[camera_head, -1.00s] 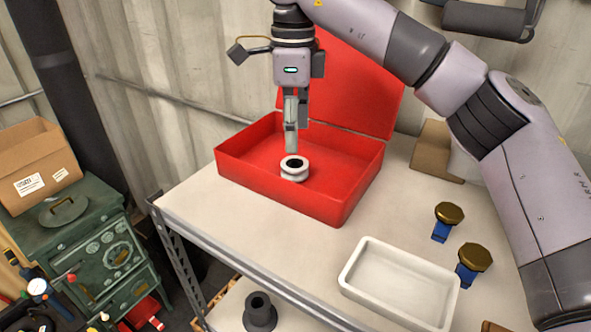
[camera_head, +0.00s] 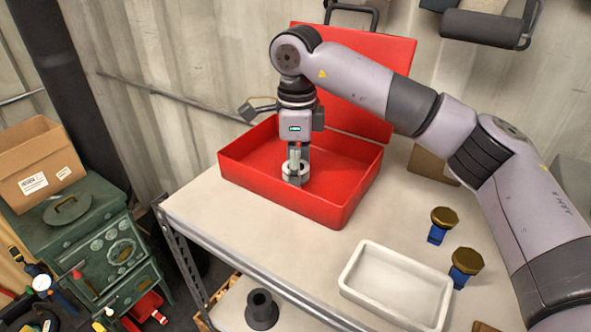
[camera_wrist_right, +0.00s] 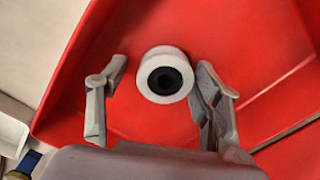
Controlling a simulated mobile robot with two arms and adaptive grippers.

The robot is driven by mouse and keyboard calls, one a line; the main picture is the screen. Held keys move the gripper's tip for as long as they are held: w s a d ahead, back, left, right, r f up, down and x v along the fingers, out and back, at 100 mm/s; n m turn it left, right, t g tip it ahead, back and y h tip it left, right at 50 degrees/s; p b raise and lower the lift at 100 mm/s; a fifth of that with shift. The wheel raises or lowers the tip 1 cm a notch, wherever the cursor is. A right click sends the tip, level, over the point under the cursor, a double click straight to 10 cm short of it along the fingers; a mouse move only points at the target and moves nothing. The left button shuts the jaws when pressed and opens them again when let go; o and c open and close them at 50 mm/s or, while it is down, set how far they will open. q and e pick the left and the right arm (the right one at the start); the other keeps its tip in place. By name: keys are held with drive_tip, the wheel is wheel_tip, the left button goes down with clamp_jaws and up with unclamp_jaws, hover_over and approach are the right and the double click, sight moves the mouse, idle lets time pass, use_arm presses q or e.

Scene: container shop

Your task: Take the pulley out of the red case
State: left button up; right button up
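The red case (camera_head: 262,187) stands open on the table, its lid raised at the back. The pulley (camera_head: 286,169), a pale ring with a dark bore, sits inside the case. In the right wrist view the pulley (camera_wrist_right: 165,75) lies between and slightly beyond the spread fingers, with a gap on both sides. My right gripper (camera_head: 296,178) reaches down into the case at the pulley and partly hides it; in the wrist view the right gripper (camera_wrist_right: 158,88) is open and empty. My left gripper is not in view.
A white tray (camera_head: 395,312) is at the table's front, with two blue-stemmed, brown-topped pieces (camera_head: 441,220) (camera_head: 466,263) to its right. A cardboard piece (camera_head: 430,165) stands right of the case. The table between case and tray is clear.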

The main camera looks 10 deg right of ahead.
drive_tip(key=c, duration=1)
drive_tip(key=shift+c, duration=0.2)
